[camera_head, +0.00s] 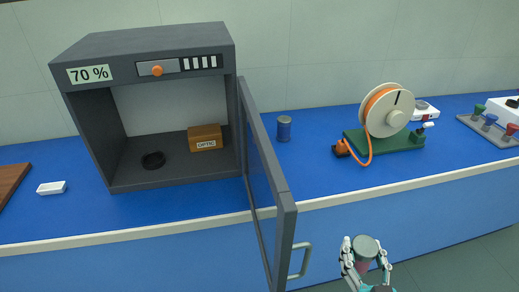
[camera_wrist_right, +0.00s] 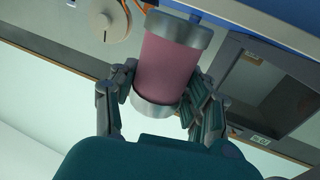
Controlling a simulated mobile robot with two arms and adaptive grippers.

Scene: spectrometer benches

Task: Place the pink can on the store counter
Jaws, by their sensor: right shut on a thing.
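The pink can (camera_wrist_right: 167,65) has grey end caps and fills the middle of the right wrist view. In the head view the same can (camera_head: 365,246) shows its grey top, with a little pink below, at the lower right. My right gripper (camera_head: 364,258) is shut on the can, with a finger on each side; its fingers also show in the right wrist view (camera_wrist_right: 160,98). The can is in front of the blue counter (camera_head: 330,180), beyond its front edge. My left gripper is not in view. No counter here is visibly labelled as the store.
A dark cabinet (camera_head: 143,36) marked 70 % stands open, holding an OPTIC box (camera_head: 206,138) and a black ring (camera_head: 153,160). Its door (camera_head: 262,170) juts past the counter edge, left of my gripper.

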